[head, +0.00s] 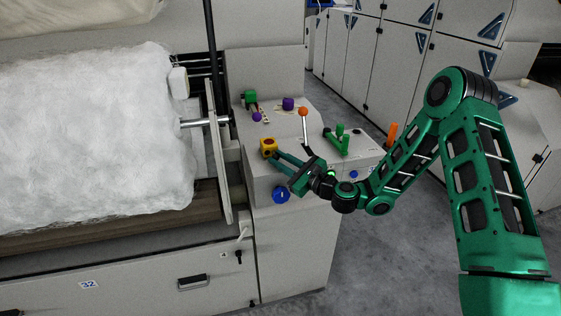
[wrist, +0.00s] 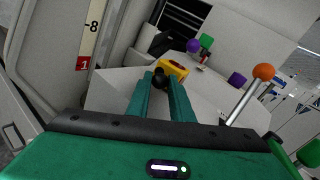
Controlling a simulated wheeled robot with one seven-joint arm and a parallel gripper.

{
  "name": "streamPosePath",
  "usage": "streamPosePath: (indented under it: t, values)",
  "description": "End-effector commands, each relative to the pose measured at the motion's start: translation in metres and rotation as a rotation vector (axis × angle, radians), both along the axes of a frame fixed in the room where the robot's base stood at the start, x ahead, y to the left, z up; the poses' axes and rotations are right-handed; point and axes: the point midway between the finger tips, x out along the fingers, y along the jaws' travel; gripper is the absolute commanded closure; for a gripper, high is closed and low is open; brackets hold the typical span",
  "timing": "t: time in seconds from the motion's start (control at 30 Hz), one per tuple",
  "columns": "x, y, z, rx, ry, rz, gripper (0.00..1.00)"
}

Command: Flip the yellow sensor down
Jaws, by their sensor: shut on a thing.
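The yellow sensor (head: 268,144) is a small yellow block with a dark opening, on the grey control console beside the roll of white fibre. In the wrist view the yellow sensor (wrist: 178,68) sits just beyond my fingertips, with a round black part at its near side. My gripper (head: 275,155) reaches in from the right, its green fingers at the sensor. In the wrist view my gripper (wrist: 160,82) is shut on the sensor, around the black part. The exact contact is small and partly hidden by the fingertips.
An orange-ball lever (head: 303,112) stands behind and right of the sensor. Purple knobs (head: 288,103), a green block (head: 250,97) and a green handle (head: 342,139) are also on the console. A blue knob (head: 280,194) is on the front face. The white fibre roll (head: 90,135) fills the left.

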Motion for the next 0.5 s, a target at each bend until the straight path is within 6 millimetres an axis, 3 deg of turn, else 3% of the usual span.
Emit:
streamPosePath:
  t: [0.5]
  values:
    - [-0.001,0.008,0.016,-0.283,-0.091,-0.005,1.00]
